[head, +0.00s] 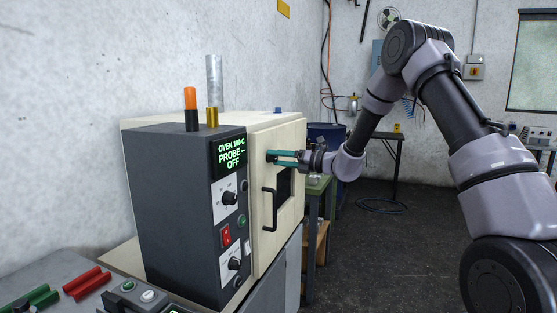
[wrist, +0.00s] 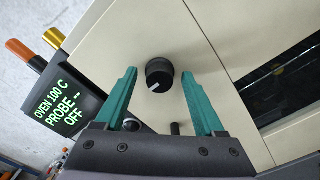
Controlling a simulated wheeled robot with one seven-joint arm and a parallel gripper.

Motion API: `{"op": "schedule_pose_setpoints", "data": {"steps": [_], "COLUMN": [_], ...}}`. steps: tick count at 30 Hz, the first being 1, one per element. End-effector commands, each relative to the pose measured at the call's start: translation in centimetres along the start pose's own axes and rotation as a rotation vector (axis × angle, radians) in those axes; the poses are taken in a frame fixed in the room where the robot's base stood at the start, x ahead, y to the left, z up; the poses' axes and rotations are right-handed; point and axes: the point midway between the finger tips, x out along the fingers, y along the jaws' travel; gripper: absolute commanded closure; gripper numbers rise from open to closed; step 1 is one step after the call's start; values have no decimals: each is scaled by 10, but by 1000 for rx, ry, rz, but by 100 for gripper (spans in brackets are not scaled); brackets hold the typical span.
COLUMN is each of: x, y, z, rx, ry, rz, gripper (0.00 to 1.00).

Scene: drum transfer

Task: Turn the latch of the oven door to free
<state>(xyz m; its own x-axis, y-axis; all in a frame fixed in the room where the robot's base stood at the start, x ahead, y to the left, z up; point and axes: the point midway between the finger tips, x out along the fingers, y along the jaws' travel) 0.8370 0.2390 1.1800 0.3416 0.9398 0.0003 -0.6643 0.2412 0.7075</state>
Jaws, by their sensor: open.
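The oven (head: 185,215) stands at left in the head view, with its cream door (head: 290,135) facing right and a black bar handle (head: 268,208) on it. In the wrist view, a round black knob with a white pointer line (wrist: 159,75), which looks like the latch, sits on the cream front. My gripper (head: 271,157) is at the upper part of the door, its teal fingers pointing at it. In the wrist view the open gripper (wrist: 160,76) has one finger on each side of the knob, with gaps visible.
The oven's display (head: 231,153) reads OVEN 100 C, PROBE --, OFF. A metal cylinder (head: 214,82) and an orange-topped one (head: 190,105) stand on top of the oven. A green-topped bench (head: 318,186) is behind the door. The floor at right is mostly clear.

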Motion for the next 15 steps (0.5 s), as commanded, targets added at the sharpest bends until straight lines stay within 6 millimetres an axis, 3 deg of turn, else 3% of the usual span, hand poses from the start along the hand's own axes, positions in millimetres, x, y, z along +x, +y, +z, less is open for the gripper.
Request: {"op": "schedule_pose_setpoints", "data": {"steps": [1, 6, 7, 15], "x": [0, 0, 0, -1], "y": [0, 0, 0, 0], "z": [0, 0, 0, 0], "rx": [0, 0, 0, -18], "ry": [0, 0, 0, 0], "rz": [0, 0, 0, -1], "gripper": [29, 94, 100, 100]}}
